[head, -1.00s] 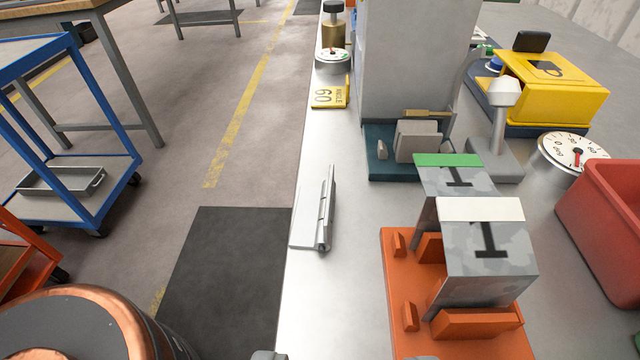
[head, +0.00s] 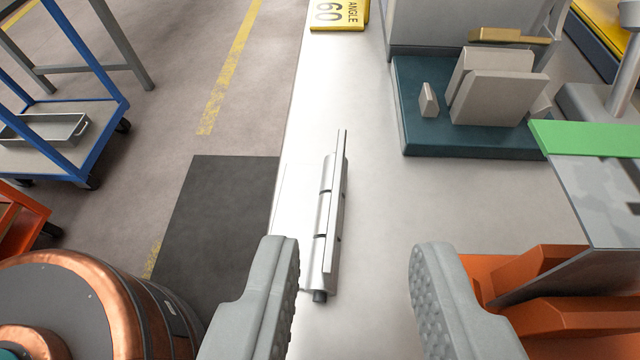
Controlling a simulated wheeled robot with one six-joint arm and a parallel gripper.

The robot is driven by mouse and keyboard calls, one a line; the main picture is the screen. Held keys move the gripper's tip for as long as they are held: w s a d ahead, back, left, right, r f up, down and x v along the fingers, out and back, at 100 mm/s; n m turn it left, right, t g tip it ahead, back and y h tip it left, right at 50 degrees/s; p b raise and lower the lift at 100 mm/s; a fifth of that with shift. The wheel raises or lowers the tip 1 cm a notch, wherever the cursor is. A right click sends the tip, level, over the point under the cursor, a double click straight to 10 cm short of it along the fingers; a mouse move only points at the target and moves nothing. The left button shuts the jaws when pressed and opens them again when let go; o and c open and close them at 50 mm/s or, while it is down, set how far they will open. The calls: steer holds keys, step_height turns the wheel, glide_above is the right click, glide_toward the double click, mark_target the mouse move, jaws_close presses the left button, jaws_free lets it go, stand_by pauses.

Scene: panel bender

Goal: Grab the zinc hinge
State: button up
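The zinc hinge (head: 331,215) is a silver-grey hinge with a knuckle barrel along its length. It lies on the light metal table near the table's left edge, one leaf flat and the other standing up. My gripper (head: 352,260) is open, its two grey ridged fingers wide apart at the bottom of the view. The hinge's near end shows between the fingers, closer to the left finger. Nothing is held. I cannot tell whether the left finger touches the hinge.
An orange fixture (head: 560,325) with bent sheet parts stands close to the right finger. A teal base (head: 470,140) with grey blocks is behind it. A yellow angle sign (head: 338,14) is at the back. The metal table (head: 385,200) is bare just right of the hinge.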

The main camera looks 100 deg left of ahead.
mark_target(335, 205)
steer(key=x, duration=0.5)
steer(key=shift+s+r, duration=0.1)
steer(key=shift+s, duration=0.2)
steer(key=shift+c, duration=0.4)
jaws_close()
